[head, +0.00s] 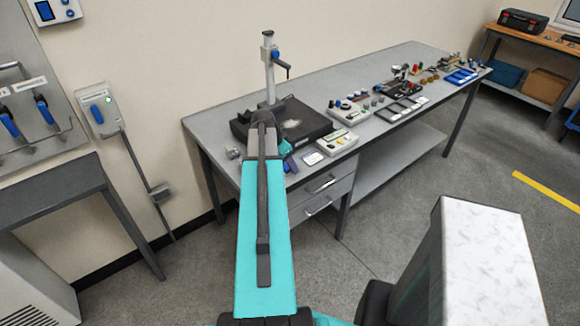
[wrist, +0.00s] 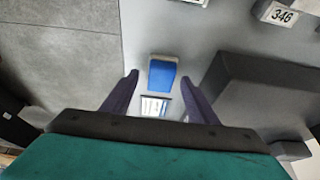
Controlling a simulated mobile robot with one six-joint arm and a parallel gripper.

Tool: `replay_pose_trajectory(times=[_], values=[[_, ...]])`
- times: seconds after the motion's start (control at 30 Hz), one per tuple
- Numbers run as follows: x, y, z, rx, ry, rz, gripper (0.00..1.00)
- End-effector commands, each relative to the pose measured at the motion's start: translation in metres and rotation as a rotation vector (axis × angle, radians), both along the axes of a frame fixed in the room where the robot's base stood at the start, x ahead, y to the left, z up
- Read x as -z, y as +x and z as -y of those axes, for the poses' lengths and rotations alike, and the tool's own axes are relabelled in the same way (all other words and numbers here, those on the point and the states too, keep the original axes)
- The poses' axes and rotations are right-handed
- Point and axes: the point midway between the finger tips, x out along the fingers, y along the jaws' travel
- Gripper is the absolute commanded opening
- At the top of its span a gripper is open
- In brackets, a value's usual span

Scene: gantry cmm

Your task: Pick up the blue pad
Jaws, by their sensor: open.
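The blue pad (wrist: 161,75) lies on the grey bench top (wrist: 200,35), close to the bench's edge, in the wrist view. It is a small blue block with a pale far edge. My gripper (wrist: 159,85) is open above the bench, with one dark finger to the left of the pad and one to the right. The pad shows between the fingers, and I see no contact. In the head view my gripper (head: 286,158) is at the bench's near edge, and I cannot make out the pad there.
A black plate with a stand (head: 270,70) is beside my gripper. A white-topped device (head: 337,142) and a small display card (head: 313,158) lie to the right. A white card (wrist: 154,106) lies near the pad. Further along the bench are several trays and parts.

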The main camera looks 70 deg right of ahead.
Motion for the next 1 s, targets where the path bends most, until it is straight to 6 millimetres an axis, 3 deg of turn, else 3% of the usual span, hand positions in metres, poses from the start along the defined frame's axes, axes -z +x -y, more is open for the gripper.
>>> replay_pose_trajectory(times=[0.6, 0.63, 0.9, 1.0], values=[[0.0023, -0.001, 0.0009, 0.001, 0.0, 0.0, 0.54], [0.0024, -0.001, 0.0009, 0.001, 0.0, 0.0, 0.52], [0.0025, -0.0012, 0.0008, 0.001, 0.0, 0.0, 0.1], [0.0025, -0.0013, 0.0008, 0.001, 0.0, 0.0, 0.1]])
